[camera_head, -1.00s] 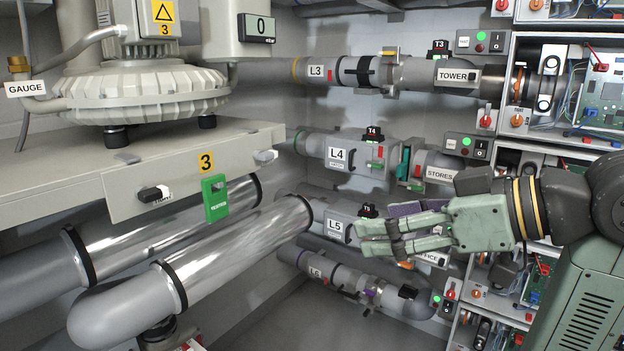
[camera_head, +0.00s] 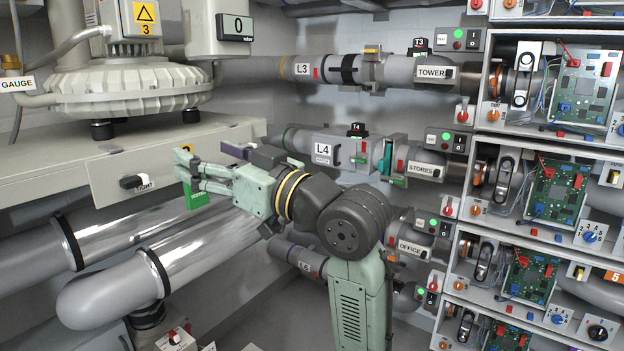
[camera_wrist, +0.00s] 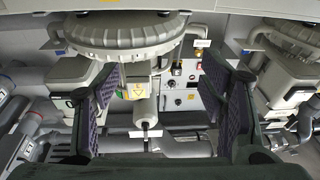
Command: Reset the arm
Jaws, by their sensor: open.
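My gripper (camera_head: 190,172) is pale green and points left in the head view. It is in front of the cabinet under the blower, and its fingertips overlap the green tag (camera_head: 196,197) there. The wrist view shows its two dark padded fingers (camera_wrist: 165,105) spread apart with nothing between them. My arm crosses the middle of the head view and hides most of the L5 pipe. In the wrist view, a ribbed blower (camera_wrist: 125,35) and a yellow-labelled box lie beyond the fingers.
Pipes L3 (camera_head: 302,69) and L4 (camera_head: 323,149) run along the back wall. Racks with circuit boards (camera_head: 585,88) and switches stand at the right. Polished pipes (camera_head: 205,242) run below the cabinet (camera_head: 165,165) at the left. The floor between pipes and racks looks clear.

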